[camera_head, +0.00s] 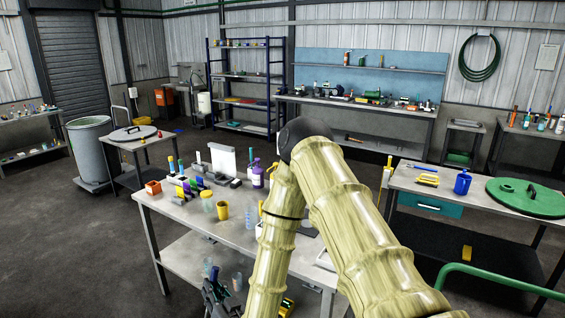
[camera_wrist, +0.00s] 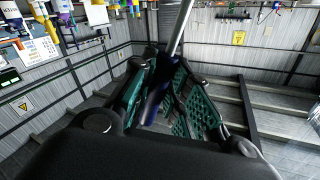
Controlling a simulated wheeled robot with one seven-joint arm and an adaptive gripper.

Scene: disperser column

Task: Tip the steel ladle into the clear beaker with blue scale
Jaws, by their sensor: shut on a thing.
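My gripper (camera_wrist: 163,85) has teal lattice fingers closed around a dark blue handle with a steel rod rising from it. I take this to be the steel ladle (camera_wrist: 181,28); its bowl is out of sight. In the head view my gripper (camera_head: 217,296) is low in front of the workbench, partly cut off by the bottom edge.
The workbench (camera_head: 160,200) holds a yellow cup (camera_head: 222,210), a purple bottle (camera_head: 258,177) and several small containers. My arm hides its right part. A right-hand table carries a blue jug (camera_head: 462,182) and a green lid (camera_head: 525,198).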

